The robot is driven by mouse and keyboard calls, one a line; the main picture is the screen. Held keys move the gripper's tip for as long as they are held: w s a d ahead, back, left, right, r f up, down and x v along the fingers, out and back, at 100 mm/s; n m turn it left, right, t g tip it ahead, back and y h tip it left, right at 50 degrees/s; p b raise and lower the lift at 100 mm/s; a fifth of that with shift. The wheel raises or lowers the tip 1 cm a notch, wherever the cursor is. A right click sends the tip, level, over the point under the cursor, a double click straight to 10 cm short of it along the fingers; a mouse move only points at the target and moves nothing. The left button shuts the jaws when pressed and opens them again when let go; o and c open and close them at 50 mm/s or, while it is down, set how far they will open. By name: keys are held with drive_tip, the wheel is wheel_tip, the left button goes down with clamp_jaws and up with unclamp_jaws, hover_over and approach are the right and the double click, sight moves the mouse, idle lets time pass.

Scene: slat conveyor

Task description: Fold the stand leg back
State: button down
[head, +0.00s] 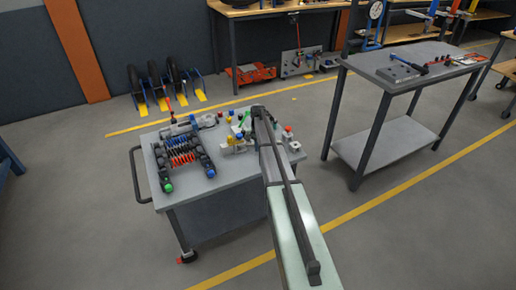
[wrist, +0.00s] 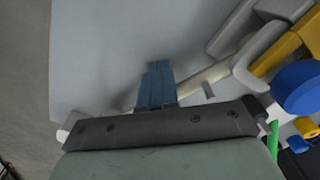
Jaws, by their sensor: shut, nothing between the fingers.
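In the wrist view my gripper (wrist: 158,68) is shut, its blue fingers together and empty, over the grey top of a cart (wrist: 85,60). A pale bar (wrist: 205,77) runs from behind the fingers up to the right, to a light grey curved bracket (wrist: 250,58). This bar may be the stand leg, but I cannot tell for sure. I cannot tell if the fingers touch it. In the head view my arm reaches over the right part of the cart (head: 225,186) and hides the fingers and whatever is under them.
A blue round part (wrist: 298,88) and a yellow part (wrist: 275,52) sit close on the right. A second table (head: 420,62) stands to the right. The cart top left of the fingers is clear.

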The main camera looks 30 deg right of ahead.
drive_tip(key=shift+w+d, duration=0.3)
drive_tip(key=shift+w, duration=0.1)
drive_tip(key=shift+w+d, duration=0.25)
drive_tip(key=shift+w, duration=0.2)
idle(0.3)
drive_tip(key=shift+w+d, duration=0.2)
drive_tip(key=shift+w, duration=0.2)
